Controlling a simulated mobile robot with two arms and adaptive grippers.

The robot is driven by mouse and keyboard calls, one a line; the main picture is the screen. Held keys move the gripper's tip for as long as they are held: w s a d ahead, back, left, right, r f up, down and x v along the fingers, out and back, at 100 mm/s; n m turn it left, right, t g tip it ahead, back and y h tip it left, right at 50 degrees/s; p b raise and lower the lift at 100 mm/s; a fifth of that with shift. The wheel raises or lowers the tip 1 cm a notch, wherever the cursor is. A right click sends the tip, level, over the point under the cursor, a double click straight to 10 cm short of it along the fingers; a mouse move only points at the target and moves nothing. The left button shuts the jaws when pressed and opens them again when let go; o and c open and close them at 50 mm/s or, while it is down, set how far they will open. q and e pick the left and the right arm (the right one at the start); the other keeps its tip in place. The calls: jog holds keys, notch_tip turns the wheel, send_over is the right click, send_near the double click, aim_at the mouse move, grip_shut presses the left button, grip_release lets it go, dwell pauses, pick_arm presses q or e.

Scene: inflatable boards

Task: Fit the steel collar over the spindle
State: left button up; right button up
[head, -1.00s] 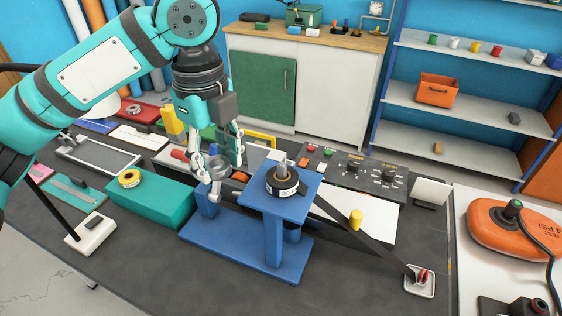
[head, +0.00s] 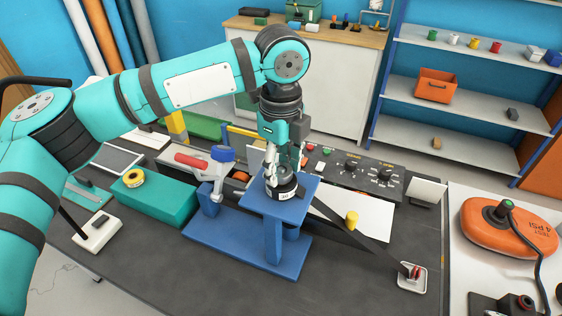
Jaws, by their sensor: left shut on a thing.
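My left gripper (head: 285,172) points down over the top plate of the blue stand (head: 262,207). It is shut on what looks like the steel collar, which is mostly hidden between the fingers. The dark ring with a white label (head: 284,193) sits on the plate right under the fingertips. The spindle, at the middle of this ring, is hidden by the gripper, so I cannot tell whether the collar is around it or above it. My right gripper is not in view.
A teal block (head: 158,203) carries a yellow roll (head: 132,178). A control panel (head: 365,175) lies behind right, and a dark strap runs to a small switch (head: 413,272). The front of the table is clear.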

pick_arm(q)
jog(key=shift+f, duration=0.15)
jog(key=shift+f+p, duration=0.25)
jog(key=shift+p, duration=0.05)
jog(key=o, duration=1.1)
jog(key=shift+o, duration=0.6)
jog(key=shift+r+b, duration=0.35)
jog(key=shift+b, duration=0.1)
notch_tip(320, 180, up, 12)
jog(key=b, duration=0.1)
